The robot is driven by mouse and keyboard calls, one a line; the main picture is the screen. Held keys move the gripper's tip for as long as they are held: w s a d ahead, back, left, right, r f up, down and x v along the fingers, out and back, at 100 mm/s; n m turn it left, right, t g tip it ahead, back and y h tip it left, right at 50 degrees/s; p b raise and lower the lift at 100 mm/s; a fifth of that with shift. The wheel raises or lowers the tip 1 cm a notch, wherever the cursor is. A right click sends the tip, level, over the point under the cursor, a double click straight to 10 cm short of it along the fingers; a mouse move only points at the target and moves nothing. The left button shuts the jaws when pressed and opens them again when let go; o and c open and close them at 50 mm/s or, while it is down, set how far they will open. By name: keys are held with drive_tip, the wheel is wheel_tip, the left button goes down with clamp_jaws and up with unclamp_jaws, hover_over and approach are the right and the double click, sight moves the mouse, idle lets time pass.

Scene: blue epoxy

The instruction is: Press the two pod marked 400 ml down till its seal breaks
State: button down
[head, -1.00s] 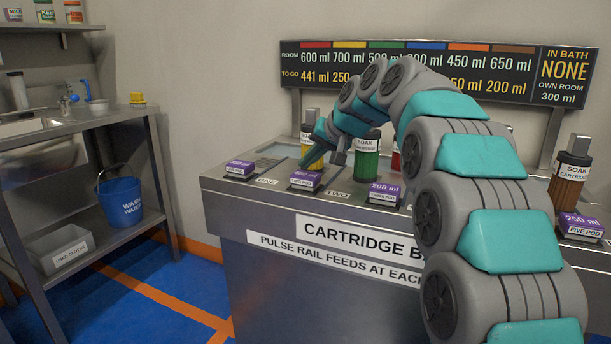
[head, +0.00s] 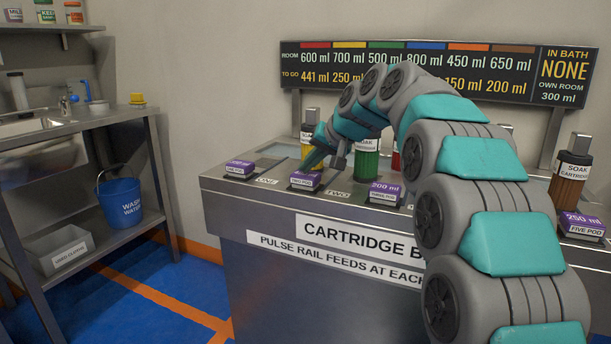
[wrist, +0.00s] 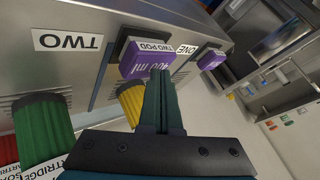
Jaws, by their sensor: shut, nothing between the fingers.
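The two pod (head: 304,183) is a purple block on a dark base at the front of the cartridge bench (head: 250,205). In the wrist view the two pod (wrist: 136,62) shows its label and "400 ml", partly covered by my fingers. My gripper (head: 309,164) is shut and empty, pointing down at the pod's top. In the wrist view the closed fingertips (wrist: 160,76) overlap the pod's marked face. I cannot tell whether they touch it, or whether its seal is whole.
The one pod (head: 240,168) sits to the left, the three pod (head: 384,193) to the right and the five pod (head: 581,226) far right. Behind stand a yellow cartridge (head: 308,148) and a green cartridge (head: 366,165). A sign board (head: 420,68) hangs behind.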

sight(308, 176)
drive_tip(key=shift+f, duration=0.55)
idle(0.4)
drive_tip(key=shift+r, duration=0.15)
drive_tip(key=shift+r+p, duration=0.55)
drive_tip(key=shift+r, duration=0.45)
drive_tip(key=shift+r, duration=0.15)
drive_tip(key=shift+r+p, duration=1.75)
drive_tip(key=shift+r, duration=0.65)
